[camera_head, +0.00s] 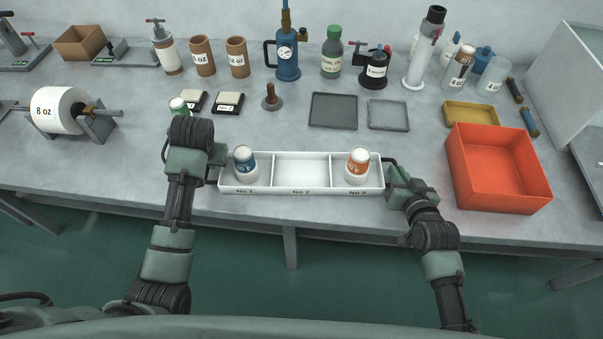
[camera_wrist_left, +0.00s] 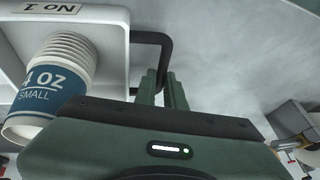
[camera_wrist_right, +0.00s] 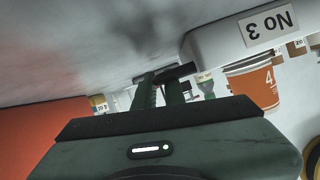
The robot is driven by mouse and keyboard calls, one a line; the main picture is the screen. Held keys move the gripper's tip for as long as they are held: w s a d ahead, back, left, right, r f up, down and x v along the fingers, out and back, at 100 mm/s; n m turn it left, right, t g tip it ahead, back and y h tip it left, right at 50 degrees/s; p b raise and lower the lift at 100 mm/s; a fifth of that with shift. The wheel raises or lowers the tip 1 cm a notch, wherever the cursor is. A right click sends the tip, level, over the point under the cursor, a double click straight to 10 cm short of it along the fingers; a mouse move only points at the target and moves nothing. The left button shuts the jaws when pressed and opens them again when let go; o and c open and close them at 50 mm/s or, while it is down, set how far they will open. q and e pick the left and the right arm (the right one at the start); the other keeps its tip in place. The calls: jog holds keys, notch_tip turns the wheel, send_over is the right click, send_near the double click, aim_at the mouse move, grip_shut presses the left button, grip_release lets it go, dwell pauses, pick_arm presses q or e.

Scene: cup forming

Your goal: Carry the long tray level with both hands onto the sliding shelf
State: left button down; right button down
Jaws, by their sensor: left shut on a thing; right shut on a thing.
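The long white tray (camera_head: 303,172) is at the table's front edge in the head view, with three compartments labelled No 1, No 2 and No 3. A blue-banded stack of cups (camera_head: 245,165) stands in the left compartment and an orange-banded stack (camera_head: 357,165) in the right one; the middle is empty. My left gripper (camera_head: 214,164) is shut on the tray's left handle (camera_wrist_left: 165,48). My right gripper (camera_head: 391,172) is shut on the right handle (camera_wrist_right: 176,73). The tray looks about level; I cannot tell whether it touches the table. I cannot make out the sliding shelf for certain.
An orange-red bin (camera_head: 497,168) stands close to the right of my right gripper. A paper roll labelled 8 oz (camera_head: 58,110) is at left. A pale panelled box (camera_head: 570,75) stands at far right.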

pick_arm(q)
jog(key=shift+r, duration=0.1)
pick_arm(e)
jog(key=shift+r, duration=0.1)
